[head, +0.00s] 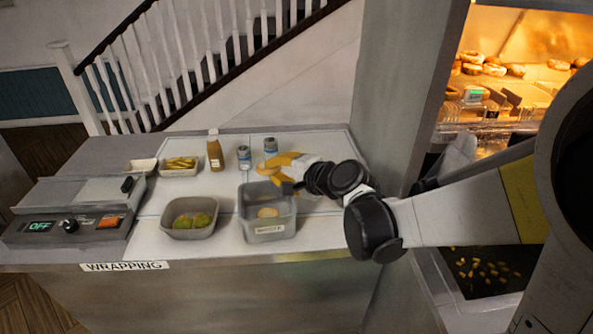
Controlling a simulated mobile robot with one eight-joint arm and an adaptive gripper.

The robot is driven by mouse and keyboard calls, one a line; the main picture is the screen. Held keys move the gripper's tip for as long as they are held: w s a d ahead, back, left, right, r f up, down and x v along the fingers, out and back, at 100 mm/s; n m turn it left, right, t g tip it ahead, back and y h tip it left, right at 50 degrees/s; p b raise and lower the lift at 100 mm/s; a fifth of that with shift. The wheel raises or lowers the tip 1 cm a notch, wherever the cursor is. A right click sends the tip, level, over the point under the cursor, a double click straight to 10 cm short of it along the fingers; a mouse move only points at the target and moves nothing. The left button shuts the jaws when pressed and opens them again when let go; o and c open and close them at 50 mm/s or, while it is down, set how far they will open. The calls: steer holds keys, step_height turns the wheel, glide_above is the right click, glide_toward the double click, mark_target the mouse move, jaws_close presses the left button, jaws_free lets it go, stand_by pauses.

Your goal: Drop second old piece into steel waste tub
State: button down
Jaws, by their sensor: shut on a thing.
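The steel waste tub (268,232) stands at the front of the wrapping counter, with a label on its front. One round tan piece (267,212) lies inside it. My gripper (274,168), with yellow fingers, is above the back of the tub. It is shut on a second tan piece (268,170), which is held above the tub and apart from it.
A grey tub with green items (188,218) stands left of the waste tub. A sauce bottle (215,150), two small jars (244,157) and a fries tray (179,166) stand behind. A wrapping machine (75,215) is at left. A lit cabinet (515,70) is at right.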

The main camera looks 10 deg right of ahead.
step_height(320, 180, down, 6)
steer(key=b, duration=0.4)
steer(key=shift+b, duration=0.35)
steer(key=shift+a, duration=0.1)
steer(key=c, duration=1.4)
jaws_free()
steer(key=v, duration=1.2)
steer(key=s+d+f+n+g+h, duration=0.2)
steer(key=s+d+n, duration=0.3)
steer(key=s, duration=0.3)
steer(key=s+d+f+n+g+h, duration=0.2)
steer(key=s+d+n+h, duration=0.3)
steer(key=s, duration=0.3)
steer(key=shift+d+f+n+h, duration=0.2)
steer(key=shift+d+n+h, duration=0.1)
steer(key=shift+n, duration=0.2)
